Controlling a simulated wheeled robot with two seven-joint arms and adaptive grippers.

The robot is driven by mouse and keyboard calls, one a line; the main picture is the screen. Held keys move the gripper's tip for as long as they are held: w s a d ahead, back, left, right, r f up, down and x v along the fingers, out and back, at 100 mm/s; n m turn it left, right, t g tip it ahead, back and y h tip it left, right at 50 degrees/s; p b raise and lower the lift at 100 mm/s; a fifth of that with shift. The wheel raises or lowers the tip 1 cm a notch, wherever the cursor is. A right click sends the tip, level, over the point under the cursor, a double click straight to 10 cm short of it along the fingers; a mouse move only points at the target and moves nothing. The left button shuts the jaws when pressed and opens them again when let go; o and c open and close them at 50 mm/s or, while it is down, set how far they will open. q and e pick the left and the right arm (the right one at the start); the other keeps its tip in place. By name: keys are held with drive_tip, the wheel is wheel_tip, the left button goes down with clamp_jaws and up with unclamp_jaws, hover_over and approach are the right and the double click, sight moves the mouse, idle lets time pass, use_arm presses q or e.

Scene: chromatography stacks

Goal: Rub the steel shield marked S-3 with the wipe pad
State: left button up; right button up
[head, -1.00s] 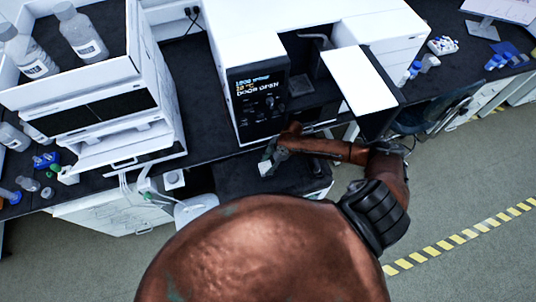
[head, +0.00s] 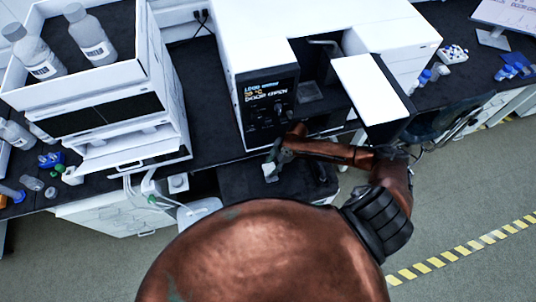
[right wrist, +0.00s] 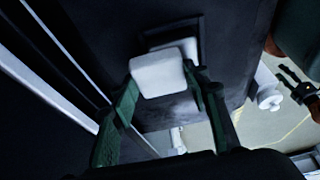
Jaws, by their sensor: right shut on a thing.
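My right gripper (head: 275,163) is shut on a white wipe pad (head: 270,173), in front of the instrument with the open door. In the right wrist view the pad (right wrist: 158,73) sits between the two green fingers of the gripper (right wrist: 163,88), with a dark surface and a square dark frame behind it. Inside the open instrument (head: 265,105) a small grey plate (head: 310,92) shows. No S-3 mark is readable in either view, so I cannot tell which part is the steel shield.
The instrument's display (head: 266,90) reads door open, and its white-topped door (head: 372,88) sticks out to the right. A white stack with bottles (head: 90,40) stands left. A dark low surface (head: 240,182) lies below the gripper. Vials and a tray (head: 453,53) are at the right.

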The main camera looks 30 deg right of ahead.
drive_tip(key=r+p, duration=0.1)
drive_tip(key=r, duration=0.1)
drive_tip(key=r+p, duration=0.1)
drive_tip(key=shift+w+r+p, duration=0.2)
drive_tip(key=shift+r+p, duration=0.15)
drive_tip(key=shift+p, duration=0.05)
drive_tip(key=shift+w+r+p, duration=0.15)
drive_tip(key=shift+r+p, duration=0.55)
wheel_tip(320, 180, up, 3)
drive_tip(key=p, duration=0.2)
drive_tip(key=shift+p, duration=0.4)
